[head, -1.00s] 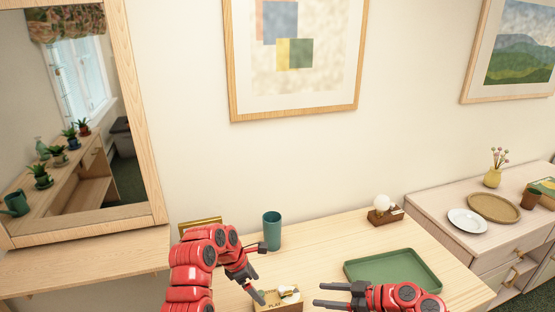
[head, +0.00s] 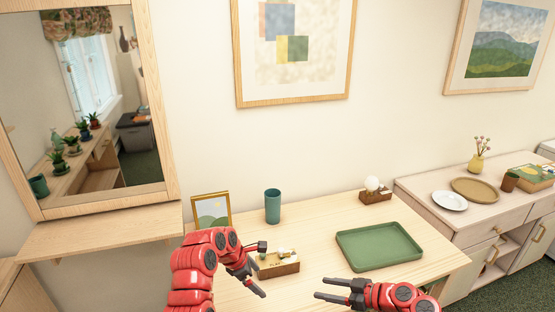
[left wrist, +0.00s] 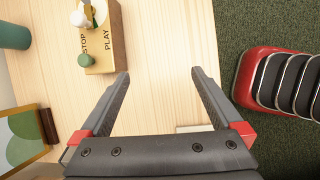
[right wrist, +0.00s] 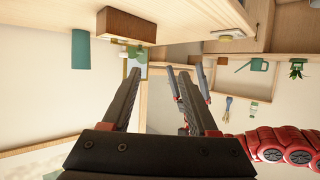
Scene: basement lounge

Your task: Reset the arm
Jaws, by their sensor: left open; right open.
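My left gripper (head: 258,271) is open over the light wood table (head: 335,217), beside a small wooden box (head: 284,269) with white and green parts on top. In the left wrist view the box (left wrist: 117,45) reads STOP and PLAY and lies beyond my open, empty fingers (left wrist: 160,76). My right gripper (head: 325,289) is open near the table's front, right of the box and in front of the green tray (head: 380,262). In the right wrist view its fingers (right wrist: 160,75) are spread with nothing held.
A teal cup (head: 272,206) and a framed picture (head: 211,211) stand at the table's back left. A wooden block with a white ball (head: 374,190) stands at the back. A sideboard (head: 475,222) with a white plate (head: 450,201) is at right. A mirror (head: 88,110) is at left.

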